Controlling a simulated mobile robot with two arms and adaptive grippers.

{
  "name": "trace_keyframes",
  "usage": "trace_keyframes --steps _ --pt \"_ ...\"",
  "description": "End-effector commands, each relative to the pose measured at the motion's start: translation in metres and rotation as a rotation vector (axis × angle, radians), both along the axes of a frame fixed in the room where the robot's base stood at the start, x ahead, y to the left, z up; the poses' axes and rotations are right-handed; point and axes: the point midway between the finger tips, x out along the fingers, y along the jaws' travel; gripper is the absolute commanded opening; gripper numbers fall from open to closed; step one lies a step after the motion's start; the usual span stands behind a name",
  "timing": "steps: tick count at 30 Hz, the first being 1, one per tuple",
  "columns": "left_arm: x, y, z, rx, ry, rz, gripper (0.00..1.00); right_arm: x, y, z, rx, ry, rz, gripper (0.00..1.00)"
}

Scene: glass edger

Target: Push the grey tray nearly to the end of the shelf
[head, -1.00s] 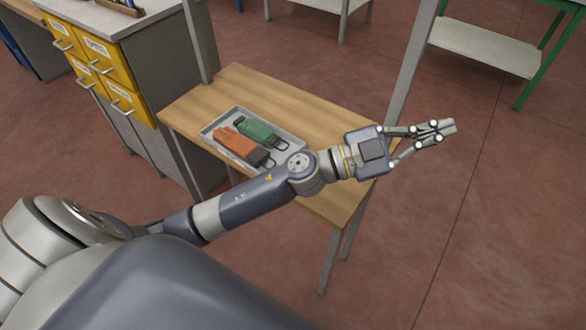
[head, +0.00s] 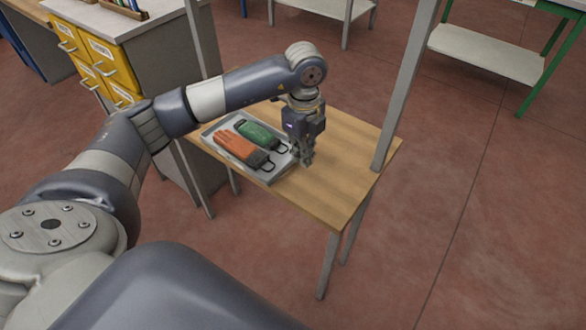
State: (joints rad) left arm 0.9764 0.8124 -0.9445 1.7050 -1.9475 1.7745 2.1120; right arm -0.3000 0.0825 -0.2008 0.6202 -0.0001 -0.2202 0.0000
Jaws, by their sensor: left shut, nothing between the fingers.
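The grey tray (head: 266,179) lies on the wooden shelf (head: 338,186), left of its middle. An orange glove (head: 238,148) and a green glove (head: 258,134), each with a dark cuff and loop, lie in the tray. My left gripper (head: 306,161) points down at the tray's right end, shut and empty. Its fingertips are low, close to the tray's right rim; I cannot tell whether they touch it. My left forearm hides the far left part of the shelf. My right gripper is not in view.
Bare shelf extends to the right of the gripper, up to a grey upright post (head: 404,95). Another post (head: 196,40) stands at the back left. A cabinet with yellow drawers (head: 106,56) stands at the left. Open red floor lies to the right.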

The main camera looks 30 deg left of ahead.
Motion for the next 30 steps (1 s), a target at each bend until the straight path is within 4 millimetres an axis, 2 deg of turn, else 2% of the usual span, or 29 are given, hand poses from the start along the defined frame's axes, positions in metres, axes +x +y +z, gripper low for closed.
trace_keyframes --steps 5,17,21,30 --pt "-0.001 0.002 -0.018 0.008 0.007 0.005 0.0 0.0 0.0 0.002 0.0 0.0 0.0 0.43" --pt "-0.002 0.001 -0.101 0.005 0.007 0.002 0.0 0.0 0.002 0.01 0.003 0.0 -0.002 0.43" --pt "0.003 0.025 -0.097 0.007 0.003 0.005 0.0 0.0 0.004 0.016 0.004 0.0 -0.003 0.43" --pt "0.006 0.04 -0.099 0.003 0.002 0.002 0.0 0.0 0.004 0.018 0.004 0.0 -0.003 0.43"
